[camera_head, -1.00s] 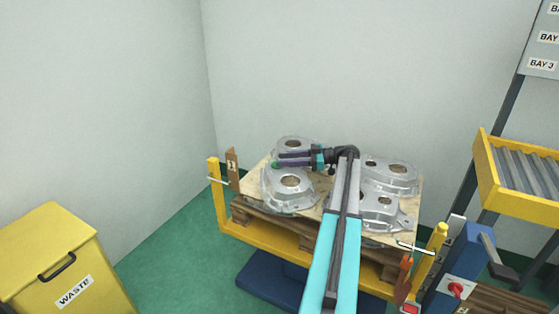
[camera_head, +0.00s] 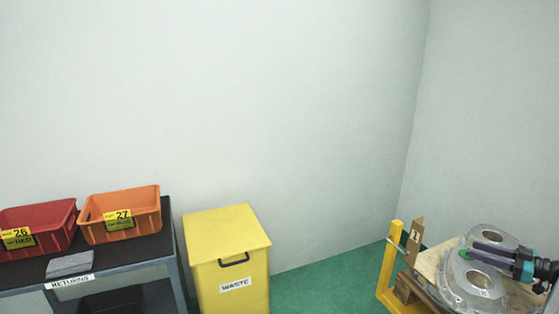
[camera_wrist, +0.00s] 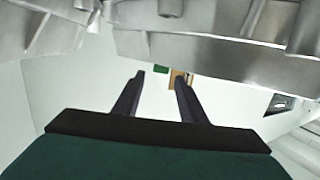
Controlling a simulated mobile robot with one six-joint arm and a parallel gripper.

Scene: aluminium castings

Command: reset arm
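My gripper (camera_head: 469,249) is at the lower right of the head view, with its purple fingers pointing left over the castings. In the wrist view its two dark fingers (camera_wrist: 158,78) stand apart with nothing between them. One silvery casting (camera_head: 458,290) with a round opening lies at the near side of the pallet, under my gripper. Another casting (camera_head: 515,240) lies behind it. In the wrist view, grey casting undersides or edges (camera_wrist: 215,48) fill the top, close to the fingers. The rest of my arm and the pallet's right part are outside the head view.
The castings rest on a wooden board (camera_head: 428,263) in a yellow frame (camera_head: 386,280). A yellow waste bin (camera_head: 227,255) stands mid-left. A returns bench (camera_head: 150,262) carries a red bin (camera_head: 60,225) and an orange bin (camera_head: 140,215). Green floor (camera_head: 330,285) is free between bin and pallet.

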